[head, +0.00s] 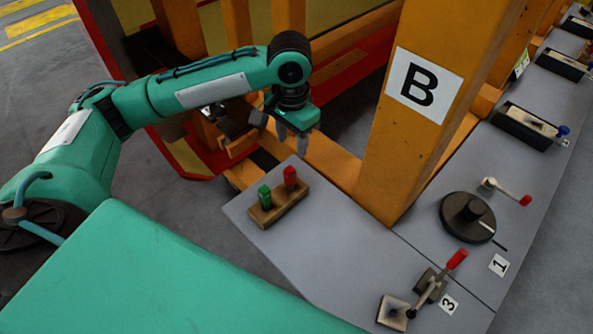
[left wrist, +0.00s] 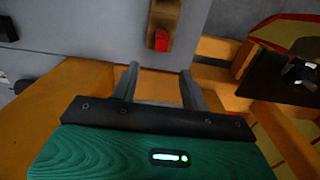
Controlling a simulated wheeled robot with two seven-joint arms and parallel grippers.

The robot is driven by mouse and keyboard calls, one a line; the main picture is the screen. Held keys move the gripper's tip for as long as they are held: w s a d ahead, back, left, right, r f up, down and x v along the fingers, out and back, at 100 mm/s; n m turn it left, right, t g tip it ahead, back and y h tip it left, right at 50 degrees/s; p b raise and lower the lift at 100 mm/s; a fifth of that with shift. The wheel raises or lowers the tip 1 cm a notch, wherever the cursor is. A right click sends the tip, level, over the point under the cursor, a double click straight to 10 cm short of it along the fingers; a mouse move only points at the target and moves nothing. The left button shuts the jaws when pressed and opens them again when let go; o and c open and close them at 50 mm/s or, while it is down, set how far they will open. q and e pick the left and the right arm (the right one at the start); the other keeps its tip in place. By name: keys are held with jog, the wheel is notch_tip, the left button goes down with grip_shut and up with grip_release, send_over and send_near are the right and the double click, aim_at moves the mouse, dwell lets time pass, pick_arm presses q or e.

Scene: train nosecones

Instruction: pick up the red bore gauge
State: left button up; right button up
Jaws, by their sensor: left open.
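The red bore gauge (head: 290,178) stands upright in a brown wooden block (head: 280,205) on the grey bench top. A green gauge (head: 265,197) stands beside it in the same block. My left gripper (head: 291,147) is above and behind the red gauge, apart from it, pointing down. In the left wrist view my left gripper (left wrist: 158,80) is open and empty, its two fingers spread. The red gauge (left wrist: 160,41) shows there beyond the fingertips, at the end of the wooden block (left wrist: 165,14). My right gripper is in neither view.
An orange post (head: 420,120) with a "B" sign rises right of the block. A black round dial (head: 467,217) with a red-knobbed crank and a red-handled clamp (head: 430,285) stand on the bench to the right. Bare bench (head: 330,240) lies between block and clamp.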

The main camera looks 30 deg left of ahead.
aim_at(289, 169)
pick_arm(q)
jog(key=f, duration=0.4)
jog(key=f+p, duration=0.1)
jog(key=f, duration=0.1)
jog(key=shift+s, duration=0.4)
jog(key=shift+a+f+p, duration=0.1)
jog(key=shift+f+p, duration=0.45)
jog(key=shift+f, duration=0.9)
notch_tip(289, 169, down, 3)
jog(key=shift+a+r+p, duration=0.1)
jog(key=shift+r+p, duration=0.1)
jog(key=shift+p, duration=0.2)
jog(key=shift+f, duration=0.55)
grip_shut()
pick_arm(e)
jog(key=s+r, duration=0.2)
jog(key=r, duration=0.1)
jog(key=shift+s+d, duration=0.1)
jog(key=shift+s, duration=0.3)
